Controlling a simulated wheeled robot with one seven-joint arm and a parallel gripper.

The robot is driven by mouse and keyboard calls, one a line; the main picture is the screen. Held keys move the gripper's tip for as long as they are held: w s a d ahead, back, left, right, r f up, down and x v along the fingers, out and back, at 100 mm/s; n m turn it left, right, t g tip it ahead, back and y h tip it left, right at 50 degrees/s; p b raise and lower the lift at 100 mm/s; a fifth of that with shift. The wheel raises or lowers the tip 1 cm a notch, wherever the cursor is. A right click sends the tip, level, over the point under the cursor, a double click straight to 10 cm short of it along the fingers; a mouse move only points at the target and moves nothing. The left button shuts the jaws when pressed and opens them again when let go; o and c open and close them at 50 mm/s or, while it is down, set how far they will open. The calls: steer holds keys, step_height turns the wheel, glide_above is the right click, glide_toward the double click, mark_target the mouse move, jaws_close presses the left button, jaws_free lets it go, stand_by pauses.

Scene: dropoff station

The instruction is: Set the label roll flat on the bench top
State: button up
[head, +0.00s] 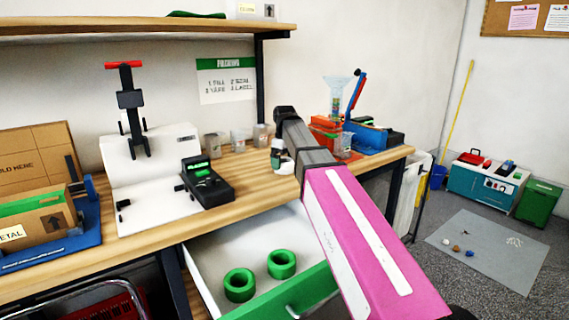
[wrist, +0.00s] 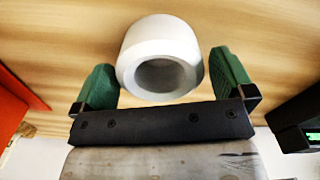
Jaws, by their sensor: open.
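The white label roll (wrist: 163,40) is in the wrist view, against the wooden bench top (wrist: 265,50), with its hole facing the camera. My gripper (wrist: 164,72) is open, with one green finger on each side of the roll and narrow gaps beside it. In the head view, a small part of the roll (head: 285,167) shows below my gripper (head: 279,156), over the front part of the bench (head: 240,178). The arm hides much of the gripper there. Whether the roll touches the bench cannot be told.
Several clear cups (head: 238,140) stand behind the gripper. A black device (head: 207,184) and a white press stand (head: 150,180) are to the left. A funnel and orange and blue holders (head: 368,135) are to the right. An open drawer (head: 215,262) holding two green rings (head: 240,285) is below.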

step_height(320, 180, up, 12)
steer(key=shift+f, duration=0.25)
steer(key=shift+c, duration=0.3)
stand_by(1.2)
